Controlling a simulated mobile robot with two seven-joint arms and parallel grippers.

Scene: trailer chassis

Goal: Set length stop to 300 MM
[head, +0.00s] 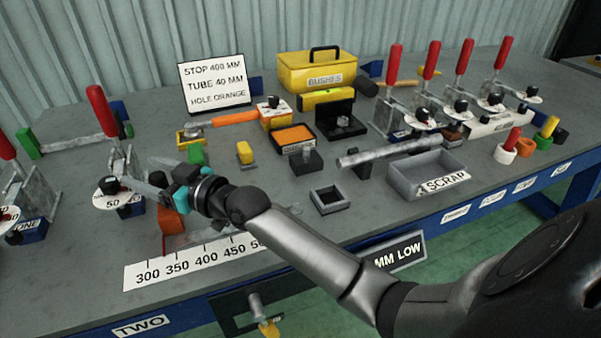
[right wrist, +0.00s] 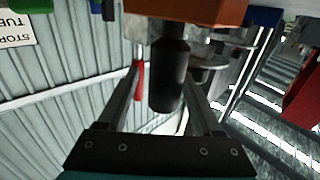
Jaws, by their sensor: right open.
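The length stop is an orange block (head: 171,230) behind the white scale (head: 200,261), which is marked 300 to 500. The block stands near the 300 and 350 marks; its exact reading is hard to tell behind my arm. My right gripper (head: 150,176) is open above the block. In the right wrist view, the orange block (right wrist: 190,10) appears upside down with a black knob (right wrist: 166,78) extending from it between my two open fingers (right wrist: 162,85). I cannot tell whether a finger touches the knob. My left gripper is not in view.
A sign (head: 214,84) reads STOP 400 MM, TUBE 40 MM, HOLE ORANGE. A red-handled clamp (head: 105,120) stands left of my gripper. A grey scrap tray (head: 425,172), a metal tube (head: 390,151) and an open black box (head: 329,199) lie to the right.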

